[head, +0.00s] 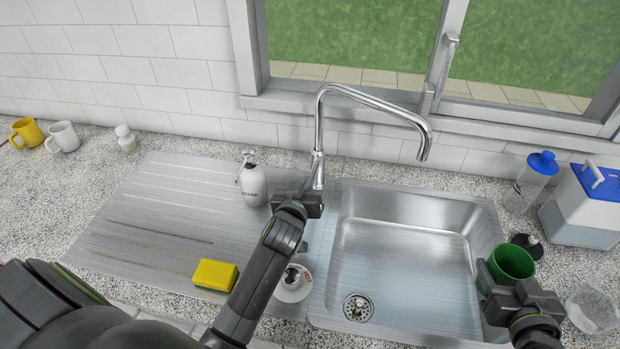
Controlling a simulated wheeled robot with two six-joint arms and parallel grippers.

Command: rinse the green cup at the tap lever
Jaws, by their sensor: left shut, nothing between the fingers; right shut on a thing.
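The green cup (512,262) is at the right, over the right rim of the sink, with its open mouth facing up. My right gripper (505,287) is shut on it. The chrome tap (318,140) rises behind the sink, and its spout end (425,150) hangs over the back of the basin. My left gripper (308,194) is shut and empty, close to the foot of the tap. It covers part of the tap base, and I cannot make out the lever or whether I touch it. No water stream shows.
The sink basin (400,255) is empty. A soap bottle (252,180), a yellow sponge (214,274) and a white-and-red item (293,284) are around my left arm. A blue-lidded bottle (530,181), a blue-and-white container (585,210) and a clear jar (592,309) crowd the right.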

